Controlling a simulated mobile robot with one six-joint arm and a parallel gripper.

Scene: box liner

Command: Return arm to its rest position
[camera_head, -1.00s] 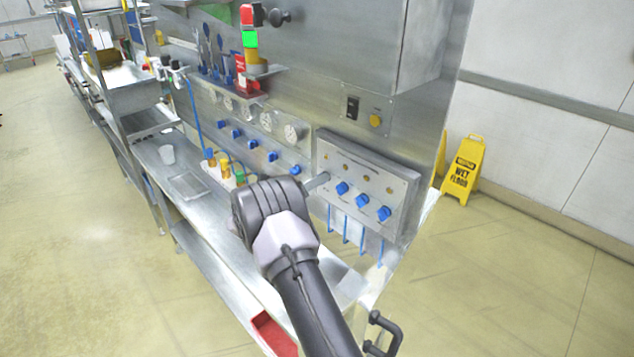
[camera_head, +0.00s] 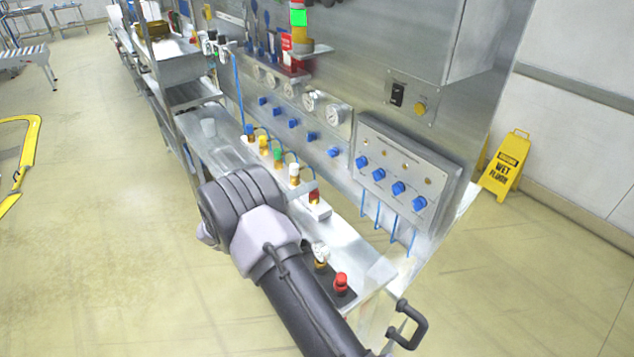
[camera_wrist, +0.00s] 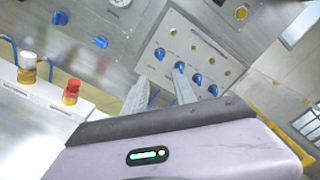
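My arm (camera_head: 250,225) reaches up from the bottom of the head view, its wrist in front of the steel workbench. My gripper is mostly hidden behind the wrist in that view. In the wrist view my gripper (camera_wrist: 160,84) has two pale fingers, spread apart with a gap between them. Nothing is held between them. Behind the fingers is the control panel with blue knobs (camera_wrist: 180,67), and the gripper seems clear of it. The panel also shows in the head view (camera_head: 405,165), to the right of my wrist.
Valves stand along the bench, including a red-topped one (camera_head: 341,283) beside my forearm and a white-topped one (camera_head: 321,252). Blue hoses (camera_head: 390,225) hang below the panel. A yellow wet-floor sign (camera_head: 505,165) stands at right. Floor at left is mostly open, with a yellow frame (camera_head: 30,150).

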